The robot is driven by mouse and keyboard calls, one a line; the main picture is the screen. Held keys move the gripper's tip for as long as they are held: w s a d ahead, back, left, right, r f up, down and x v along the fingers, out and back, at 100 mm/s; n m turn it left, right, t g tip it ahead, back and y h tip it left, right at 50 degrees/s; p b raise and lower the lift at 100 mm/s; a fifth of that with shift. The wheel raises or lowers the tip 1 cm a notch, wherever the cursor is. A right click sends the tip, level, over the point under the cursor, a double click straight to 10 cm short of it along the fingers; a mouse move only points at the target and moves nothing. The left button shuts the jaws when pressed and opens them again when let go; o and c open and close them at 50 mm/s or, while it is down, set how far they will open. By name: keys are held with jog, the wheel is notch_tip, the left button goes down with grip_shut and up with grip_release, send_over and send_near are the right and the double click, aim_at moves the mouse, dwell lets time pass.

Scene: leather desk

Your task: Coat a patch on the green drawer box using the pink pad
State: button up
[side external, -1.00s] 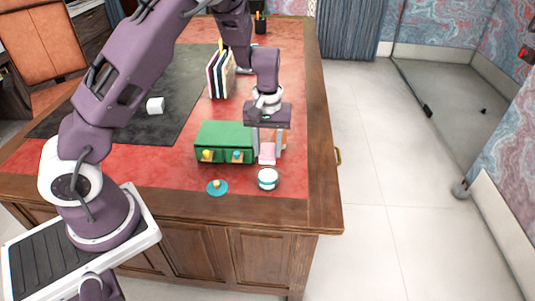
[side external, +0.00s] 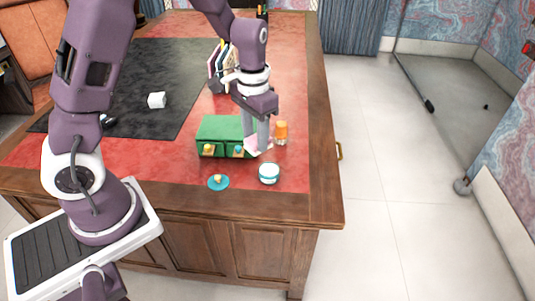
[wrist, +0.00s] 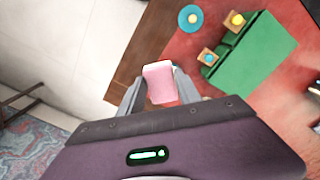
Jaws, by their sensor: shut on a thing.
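The green drawer box (side external: 222,129) stands on the red desk top, with two small drawers with round knobs on its front. In the wrist view the box (wrist: 259,58) is up and to the right of my gripper. My gripper (side external: 257,145) is shut on the pink pad (wrist: 160,83) and holds it between its fingertips. In the side view the pad (side external: 253,145) is partly hidden by the fingers, close to the right front of the box.
A white and teal jar (side external: 269,173) and a teal disc with a knob (side external: 218,182) stand in front of the box. An orange bottle (side external: 281,131) is to its right. Books (side external: 219,68) stand behind, and a white block (side external: 157,100) lies on the dark mat.

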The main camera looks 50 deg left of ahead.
jog(key=a+n, duration=0.2)
jog(key=a, duration=2.3)
jog(key=shift+a+f, duration=0.1)
jog(key=shift+f, duration=3.6)
jog(key=shift+w+d+f, duration=0.25)
jog(key=shift+w+f, duration=0.15)
jog(key=shift+f, duration=0.25)
jog(key=shift+c, duration=0.7)
jog(key=shift+w+d, duration=1.8)
jog(key=shift+w, duration=0.15)
jog(key=shift+w+d, duration=1.8)
jog(key=shift+w, duration=0.15)
jog(key=shift+s+a, duration=1.95)
jog(key=shift+s, duration=0.15)
jog(key=shift+s+a, duration=1.9)
jog(key=shift+s, duration=0.2)
jog(key=shift+w+a, duration=0.2)
jog(key=shift+a, duration=0.1)
jog(key=shift+w+d, duration=1.9)
jog(key=shift+w, duration=0.2)
jog(key=shift+w+d, duration=1.9)
jog(key=shift+w, duration=0.15)
jog(key=shift+s+a, duration=3.75)
jog(key=shift+s, duration=0.25)
jog(key=shift+s+a+r, duration=0.1)
jog(key=shift+r, duration=0.05)
notch_tip(320, 180, up, 8)
